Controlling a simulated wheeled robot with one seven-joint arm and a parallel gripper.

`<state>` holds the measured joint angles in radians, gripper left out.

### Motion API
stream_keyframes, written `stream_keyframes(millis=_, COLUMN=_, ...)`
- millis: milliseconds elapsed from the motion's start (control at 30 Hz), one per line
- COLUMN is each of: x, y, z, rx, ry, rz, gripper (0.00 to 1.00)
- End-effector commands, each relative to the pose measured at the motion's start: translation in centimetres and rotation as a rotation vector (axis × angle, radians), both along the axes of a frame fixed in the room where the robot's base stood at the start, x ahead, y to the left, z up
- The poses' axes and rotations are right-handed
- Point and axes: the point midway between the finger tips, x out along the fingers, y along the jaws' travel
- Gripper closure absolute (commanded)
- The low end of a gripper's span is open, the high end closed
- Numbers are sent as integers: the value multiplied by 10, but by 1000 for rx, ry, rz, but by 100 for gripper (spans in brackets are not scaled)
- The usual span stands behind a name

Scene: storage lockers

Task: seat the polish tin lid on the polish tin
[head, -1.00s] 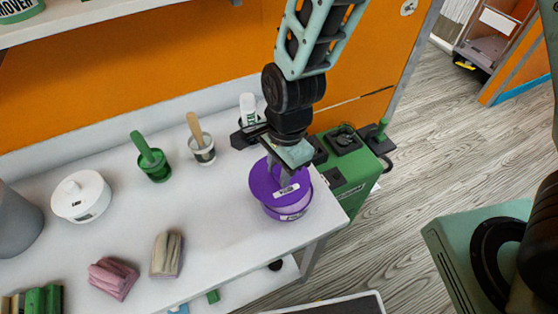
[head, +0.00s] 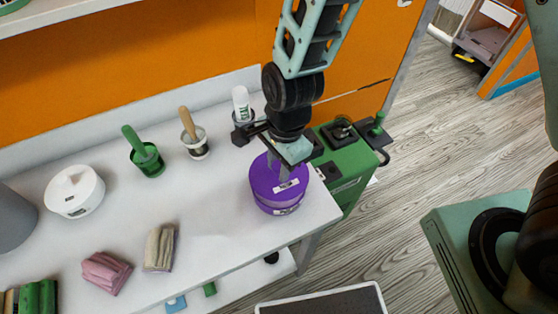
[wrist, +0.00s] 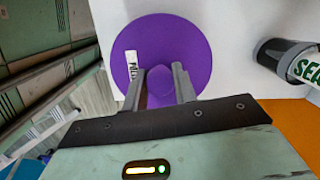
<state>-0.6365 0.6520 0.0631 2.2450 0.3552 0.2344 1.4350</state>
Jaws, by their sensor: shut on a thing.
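The purple polish tin lid (head: 263,182) is a flat disc with a label and a central knob. It covers the top of the purple polish tin (head: 272,207), which stands upright near the right end of the white bench. The lid looks level and lined up with the tin; I cannot tell whether it is fully down. My gripper (head: 286,174) is directly above, shut on the lid's knob. In the wrist view the lid (wrist: 190,50) fills the middle, with the fingers (wrist: 160,84) on either side of the knob. The lid hides the tin there.
A white-capped bottle in a dark holder (head: 241,105) stands behind the tin. A green machine (head: 345,165) is at right.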

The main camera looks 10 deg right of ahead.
Motion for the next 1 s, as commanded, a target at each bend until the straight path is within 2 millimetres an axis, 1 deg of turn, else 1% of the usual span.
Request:
stream_keyframes(millis=33, x=0, y=0, z=-7, rx=-1, ry=1, rz=-1, gripper=95)
stream_keyframes(millis=400, x=0, y=0, z=-33, rx=-1, ry=1, rz=-1, gripper=95)
stream_keyframes(millis=500, x=0, y=0, z=-36, rx=0, ry=0, rz=-2, gripper=95)
stream_keyframes(millis=833, x=0, y=0, z=-38, rx=0, ry=-1, rz=0, gripper=95)
stream_keyframes(millis=867, x=0, y=0, z=-38, rx=0, ry=-1, rz=0, gripper=70)
stream_keyframes(millis=900, x=0, y=0, z=-38, rx=0, ry=-1, rz=0, gripper=58)
stream_keyframes(millis=933, x=0, y=0, z=-38, rx=0, ry=-1, rz=0, gripper=50)
stream_keyframes(millis=967, x=0, y=0, z=-38, rx=0, ry=-1, rz=0, gripper=47)
stream_keyframes(millis=1000, x=0, y=0, z=-38, rx=0, ry=-1, rz=0, gripper=47)
